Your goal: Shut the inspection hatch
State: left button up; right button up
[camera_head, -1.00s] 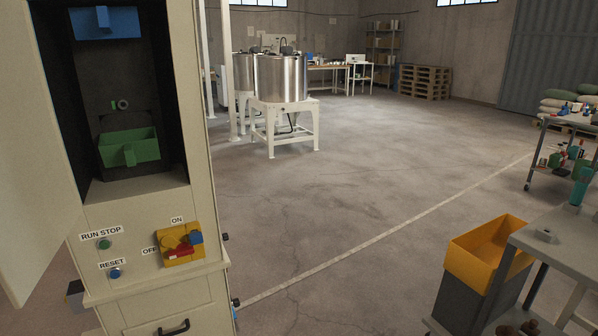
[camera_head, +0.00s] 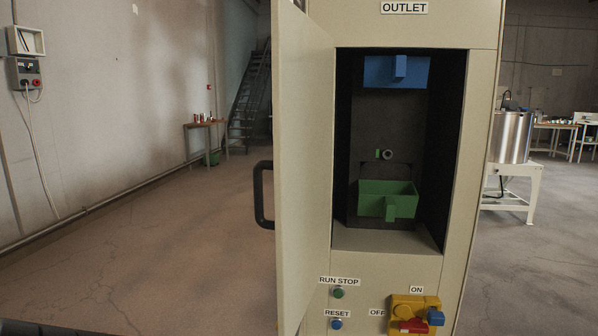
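The inspection hatch (camera_head: 305,180) is a cream door hinged at the left of the cabinet opening. It stands open, swung out toward me, with a black handle (camera_head: 261,195) on its left side. The cabinet (camera_head: 456,26) is cream, labelled OUTLET at the top. Inside its dark opening are a blue part (camera_head: 385,72) at the top and a green bin (camera_head: 372,199) below. Neither of my grippers shows in the view.
Below the opening are a green button (camera_head: 338,293), a blue button (camera_head: 336,324) and a yellow-and-red switch (camera_head: 408,316). A steel tank (camera_head: 510,138) stands behind on the right. The floor (camera_head: 150,240) left of the hatch is clear.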

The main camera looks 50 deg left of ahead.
aim_at(303, 52)
jog(key=j, duration=0.95)
jog(key=j+u, duration=0.2)
jog(key=j, duration=0.2)
jog(key=i+j+u, duration=0.1)
jog(key=j+u, duration=0.15)
jog(key=j, duration=0.15)
